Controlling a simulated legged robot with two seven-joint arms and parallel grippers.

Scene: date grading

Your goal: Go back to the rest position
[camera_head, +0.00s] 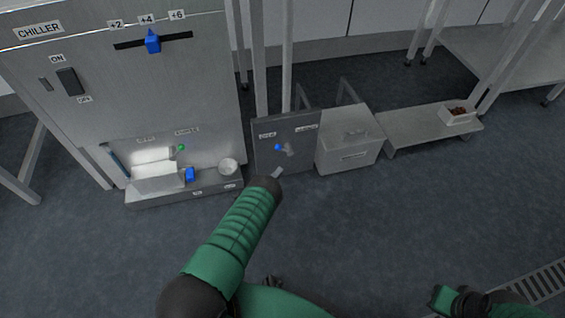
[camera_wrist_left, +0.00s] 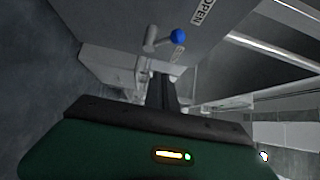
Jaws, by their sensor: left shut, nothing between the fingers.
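My left gripper (camera_head: 278,172) is shut and empty at the end of my green left arm, in front of a grey panel (camera_head: 300,166) with a blue-knobbed lever (camera_head: 278,147).
The chiller (camera_head: 78,135) stands at left with a blue slider (camera_head: 153,41). A drawer unit (camera_head: 350,158) and low bench (camera_head: 405,128) with a white box (camera_head: 458,118) are right. Floor in front is clear.

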